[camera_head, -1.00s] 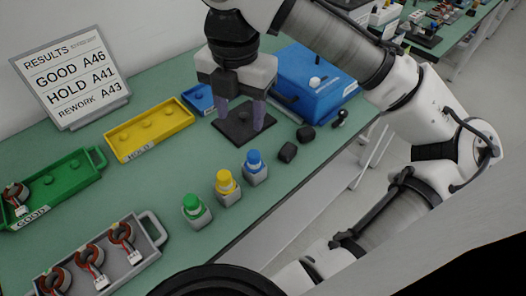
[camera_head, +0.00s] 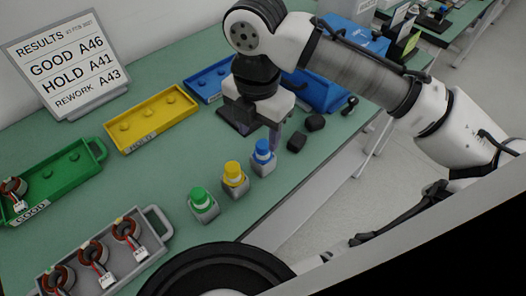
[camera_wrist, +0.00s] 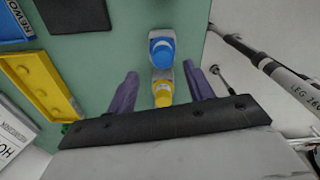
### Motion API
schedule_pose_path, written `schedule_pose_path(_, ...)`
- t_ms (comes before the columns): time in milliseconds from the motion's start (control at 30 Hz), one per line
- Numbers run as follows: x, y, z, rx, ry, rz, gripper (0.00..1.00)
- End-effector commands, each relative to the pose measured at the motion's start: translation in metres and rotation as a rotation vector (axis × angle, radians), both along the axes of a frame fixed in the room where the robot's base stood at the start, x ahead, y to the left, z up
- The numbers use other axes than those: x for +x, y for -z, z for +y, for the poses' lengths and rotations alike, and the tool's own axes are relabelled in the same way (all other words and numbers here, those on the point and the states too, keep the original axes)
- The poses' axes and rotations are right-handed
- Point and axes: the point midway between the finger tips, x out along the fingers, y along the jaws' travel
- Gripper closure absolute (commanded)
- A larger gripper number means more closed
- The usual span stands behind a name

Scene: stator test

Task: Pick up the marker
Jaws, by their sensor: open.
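Three capped markers stand upright in small grey holders on the green table: a green one (camera_head: 201,199), a yellow one (camera_head: 234,173) and a blue one (camera_head: 263,151). In the wrist view, the yellow marker (camera_wrist: 162,92) shows between the two spread fingers of my gripper (camera_wrist: 163,84). The blue marker (camera_wrist: 162,48) shows just beyond the fingertips, roughly centred. No contact with a marker is visible.
A results board (camera_head: 67,62) stands behind green (camera_head: 62,182), yellow (camera_head: 150,117) and blue (camera_head: 207,82) trays. A grey tray (camera_head: 153,243) holds several wound stators.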

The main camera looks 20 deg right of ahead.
Motion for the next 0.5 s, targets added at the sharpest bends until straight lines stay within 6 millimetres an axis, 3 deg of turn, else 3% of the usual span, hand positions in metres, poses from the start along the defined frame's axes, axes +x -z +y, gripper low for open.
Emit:
schedule_pose_path(300, -0.002, 0.041, -0.009, -0.002, 0.0, 0.002, 0.48)
schedule_pose_path(500, -0.002, 0.052, -0.009, -0.001, 0.0, -0.001, 0.48)
